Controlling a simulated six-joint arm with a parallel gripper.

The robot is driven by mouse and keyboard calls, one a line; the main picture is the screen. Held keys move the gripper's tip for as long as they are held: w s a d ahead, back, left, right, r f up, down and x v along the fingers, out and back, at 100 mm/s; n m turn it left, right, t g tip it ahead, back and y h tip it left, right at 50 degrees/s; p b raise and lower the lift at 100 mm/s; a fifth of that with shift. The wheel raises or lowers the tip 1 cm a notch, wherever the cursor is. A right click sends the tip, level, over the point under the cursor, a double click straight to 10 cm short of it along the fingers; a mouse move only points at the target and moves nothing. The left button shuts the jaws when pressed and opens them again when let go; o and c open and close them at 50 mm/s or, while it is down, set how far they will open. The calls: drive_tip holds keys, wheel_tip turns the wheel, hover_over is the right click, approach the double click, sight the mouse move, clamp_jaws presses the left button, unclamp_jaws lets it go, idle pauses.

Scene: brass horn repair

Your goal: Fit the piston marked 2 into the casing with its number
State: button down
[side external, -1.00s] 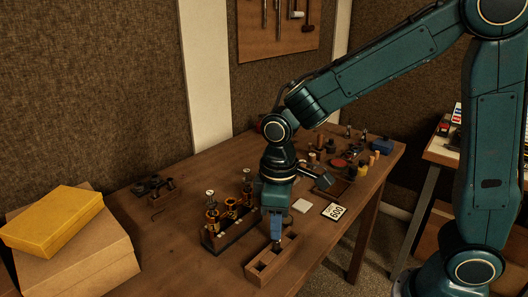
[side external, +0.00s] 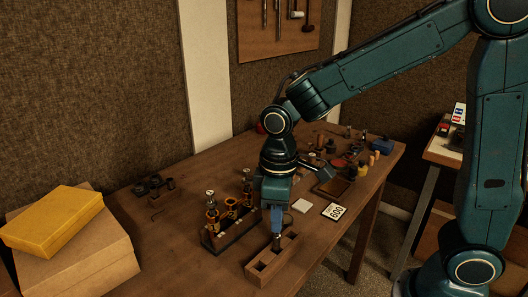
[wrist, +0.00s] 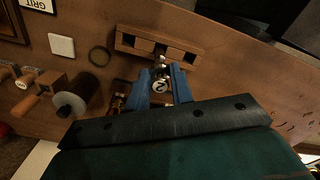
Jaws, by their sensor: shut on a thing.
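My gripper (side external: 276,226) is shut on the piston marked 2 (side external: 276,243), above the wooden rack (side external: 258,279). In the wrist view, the blue fingers (wrist: 162,74) close around the piston, and its round top with the numeral 2 (wrist: 160,87) faces the camera. The piston's lower end is at or just over the rack; I cannot tell whether it is clear. The rack also shows in the wrist view (wrist: 133,42). The brass casings (side external: 229,211) stand in a dark block left of my gripper. Their numbers are not readable, and my gripper mostly hides them in the wrist view.
A white square (side external: 301,205) and a card marked 600 (side external: 334,211) lie right of my gripper. Several tools and jars crowd the back right of the table. Boxes (side external: 62,235) are stacked at the left. The front-left tabletop is fairly clear.

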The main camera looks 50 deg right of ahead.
drive_tip(key=shift+r, duration=3.25)
drive_tip(key=w+r, duration=0.3)
drive_tip(key=w, duration=0.3)
drive_tip(key=w+r, duration=0.4)
drive_tip(key=w, duration=0.3)
drive_tip(key=shift+w+r, duration=0.2)
drive_tip(key=shift+r, duration=0.05)
drive_tip(key=shift+f, duration=0.15)
drive_tip(key=shift+f, duration=2.25)
drive_tip(key=shift+f, duration=1.6)
